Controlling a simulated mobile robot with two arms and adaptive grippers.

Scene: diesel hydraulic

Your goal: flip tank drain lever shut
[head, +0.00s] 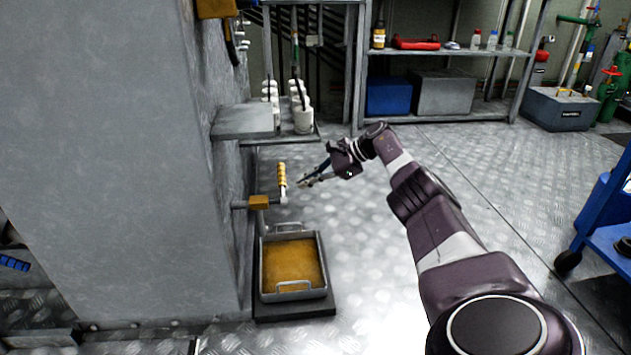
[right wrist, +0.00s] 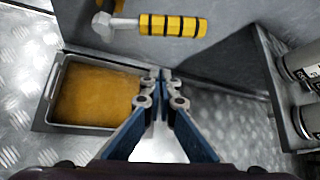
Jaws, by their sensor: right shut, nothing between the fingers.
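The drain lever has a yellow handle with dark bands (head: 282,175) and points up from a brass-coloured valve (head: 259,202) on the side of the grey tank (head: 120,150). In the right wrist view the lever handle (right wrist: 174,25) lies across the top of the picture, beyond my fingertips. My right gripper (head: 303,183) is just to the right of the lever in the head view, apart from it. Its fingers (right wrist: 159,75) are shut with nothing between them. My left gripper is not in view.
A metal tray of amber liquid (head: 263,285) stands on a dark base below the valve. A grey ledge (head: 243,122) and white bottles (head: 303,118) are behind the lever. Open floor (head: 375,270) lies to the right, with a blue cart (head: 612,240) at the edge.

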